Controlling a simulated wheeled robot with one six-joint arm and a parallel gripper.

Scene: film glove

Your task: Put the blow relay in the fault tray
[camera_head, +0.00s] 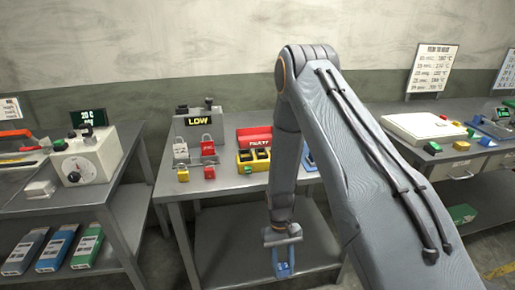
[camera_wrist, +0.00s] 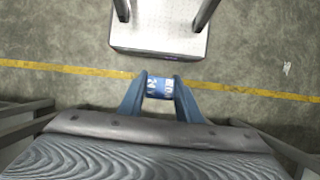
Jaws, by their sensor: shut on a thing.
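My gripper (camera_wrist: 160,90) is shut on a small blue block with white lettering, which I take to be the blow relay (camera_wrist: 159,84). Its lettering is too small to read for sure. In the head view my gripper (camera_head: 283,262) hangs low in front of the middle table, pointing down, below the tabletop. The fault tray (camera_head: 256,132) is red with a white "FAULTY" label. It stands on the middle table, well above my gripper and to its left in the picture.
A yellow holder with dark slots (camera_head: 244,168) stands in front of the fault tray. A grey unit reading LOW (camera_head: 197,121) and red and yellow padlock-like pieces are to the left. The middle table's front edge (camera_head: 215,192) lies between gripper and tray. The wrist view shows open floor with a yellow line.

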